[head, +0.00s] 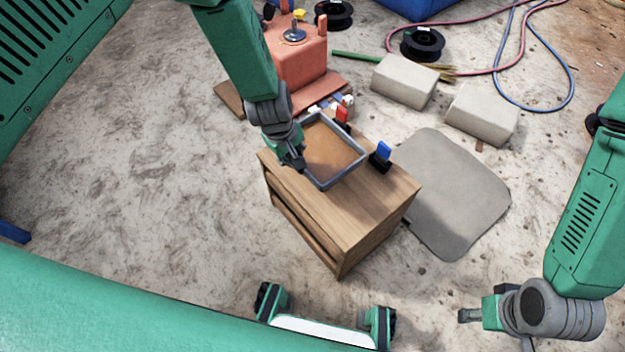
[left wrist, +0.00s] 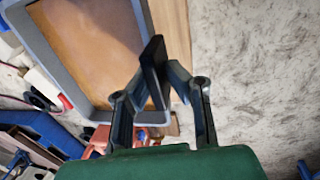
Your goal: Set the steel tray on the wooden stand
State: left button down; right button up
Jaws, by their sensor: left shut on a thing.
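The steel tray (head: 345,178) is a shallow rectangle with a grey rim and a brown inside. It lies over the top of the wooden stand (head: 365,205); I cannot tell whether it touches the wood. My left gripper (head: 297,162) is shut on the tray's near-left rim. In the left wrist view, the tray (left wrist: 65,68) fills the upper left and the left gripper's fingers (left wrist: 158,75) are at its rim. My right gripper (head: 468,315) is low at the right, well away from the stand, and its opening is not clear.
A black clip with a blue top (head: 381,157) is at the stand's right edge, and a red-topped one (head: 342,117) is behind the tray. An orange machine (head: 300,60) stands behind. Pale blocks (head: 405,80) and a grey mat (head: 455,200) lie to the right.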

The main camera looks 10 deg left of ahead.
pick_arm(q)
jog(key=f, duration=0.2)
jog(key=a+f+b, duration=0.1)
jog(key=f, duration=0.1)
jog(key=shift+f, duration=0.2)
jog(key=shift+w+d+f+b, duration=0.15)
jog(key=shift+f+b, duration=0.15)
jog(key=shift+f, duration=0.3)
jog(key=shift+s+d+f+b, duration=0.1)
jog(key=shift+d+f+b, duration=0.15)
jog(key=shift+f, duration=0.4)
jog(key=shift+w+d+f+b, duration=0.1)
jog(key=shift+f+b, duration=0.2)
jog(key=shift+f, duration=0.3)
jog(key=shift+a+r, duration=0.1)
jog(key=shift+a, duration=0.25)
jog(key=c, duration=1.6)
grip_release()
jog(key=shift+a, duration=0.1)
pick_arm(e)
jog(key=f, duration=0.1)
jog(key=a+f, duration=0.1)
jog(key=f, duration=0.1)
jog(key=shift+w, duration=0.1)
pick_arm(q)
jog(key=shift+d, duration=0.2)
pick_arm(e)
jog(key=shift+d, duration=0.2)
